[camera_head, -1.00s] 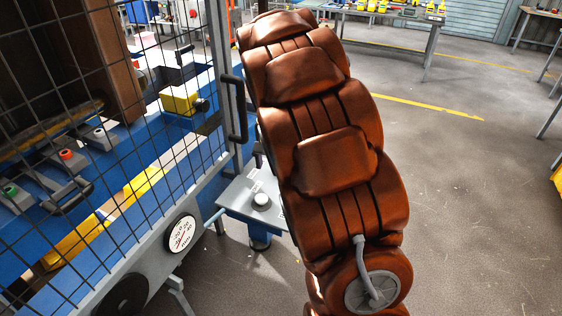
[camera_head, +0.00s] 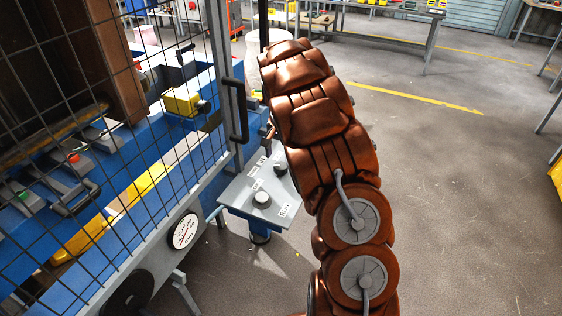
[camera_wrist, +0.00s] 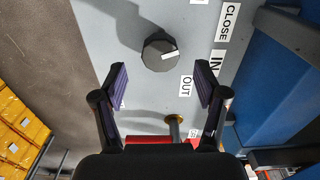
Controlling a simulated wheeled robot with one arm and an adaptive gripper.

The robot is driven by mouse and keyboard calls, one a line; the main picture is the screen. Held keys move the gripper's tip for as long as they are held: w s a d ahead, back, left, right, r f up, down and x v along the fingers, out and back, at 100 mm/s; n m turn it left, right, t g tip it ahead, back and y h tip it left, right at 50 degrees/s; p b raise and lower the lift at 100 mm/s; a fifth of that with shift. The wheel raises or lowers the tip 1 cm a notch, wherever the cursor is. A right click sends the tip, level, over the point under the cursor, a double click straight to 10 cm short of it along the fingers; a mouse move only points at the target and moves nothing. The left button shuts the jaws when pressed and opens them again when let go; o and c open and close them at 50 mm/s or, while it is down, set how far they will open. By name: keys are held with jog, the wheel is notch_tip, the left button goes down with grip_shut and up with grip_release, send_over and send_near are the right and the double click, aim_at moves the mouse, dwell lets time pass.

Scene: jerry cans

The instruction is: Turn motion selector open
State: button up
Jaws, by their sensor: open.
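In the wrist view a dark round knob (camera_wrist: 160,52) with a white pointer line sits on a light grey panel (camera_wrist: 110,25). The pointer is toward the right, on the side of the labels. The label CLOSE (camera_wrist: 229,22) is at upper right, with IN and OUT (camera_wrist: 186,86) lower down. No OPEN label is readable. My gripper (camera_wrist: 164,82) is open, its two purple-padded fingers spread on either side below the knob, apart from it. In the head view my gripper is largely hidden behind my brown arm, above the small control panel (camera_head: 235,190).
A brass-and-black post (camera_wrist: 175,124) and a red part (camera_wrist: 150,140) lie low between my fingers. In the head view a second knob (camera_head: 262,199) stands near the panel's front. A mesh guard door (camera_head: 236,110) is close on the left.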

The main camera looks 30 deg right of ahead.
aim_at(280, 166)
jog(key=shift+f+p, duration=0.6)
jog(key=shift+f, duration=1.45)
jog(key=c, duration=1.2)
